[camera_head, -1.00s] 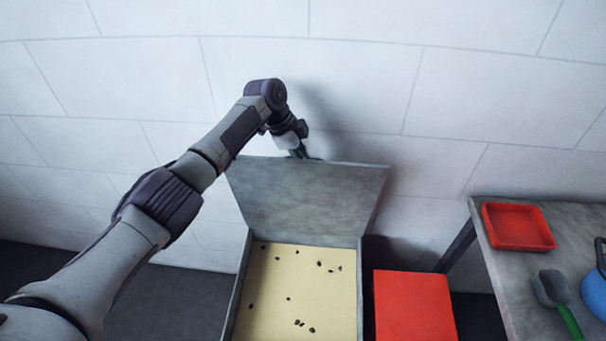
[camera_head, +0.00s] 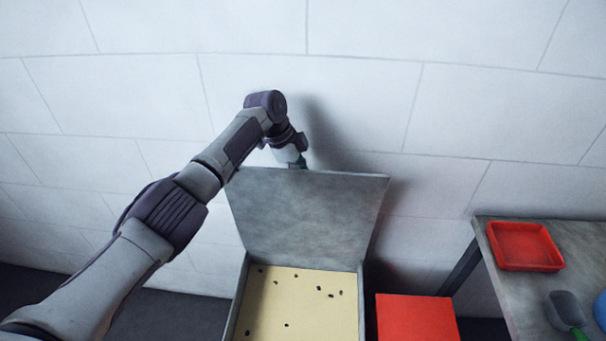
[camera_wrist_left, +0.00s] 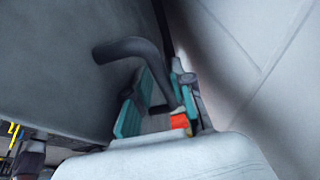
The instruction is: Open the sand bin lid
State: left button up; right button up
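The sand bin's grey lid (camera_head: 305,215) stands raised, nearly upright, at the back of the bin. The open bin (camera_head: 239,305) shows pale sand with dark bits. My left gripper (camera_head: 299,161) is at the lid's top edge, its fingertips partly hidden behind it. In the left wrist view the gripper (camera_wrist_left: 160,76) has its teal finger pads apart. A dark curved bar (camera_wrist_left: 130,47), perhaps the lid's handle, reaches from the lid side into the gap; I cannot tell if the pads touch it. The lid (camera_wrist_left: 75,70) fills the left there. My right gripper is not in view.
A tiled white wall (camera_head: 450,110) is close behind the lid and my left arm. A red box (camera_head: 416,318) stands right of the bin. A table (camera_head: 500,278) at the right holds a red tray (camera_head: 525,246), a scoop (camera_head: 566,308) and part of something blue.

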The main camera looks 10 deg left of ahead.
pick_arm(q)
jog(key=shift+r, duration=0.1)
jog(key=shift+a+r, duration=0.1)
jog(key=shift+r, duration=0.1)
jog(key=v, duration=1.1)
jog(key=shift+r, duration=0.2)
jog(key=shift+s+a, duration=0.1)
jog(key=shift+a, duration=0.05)
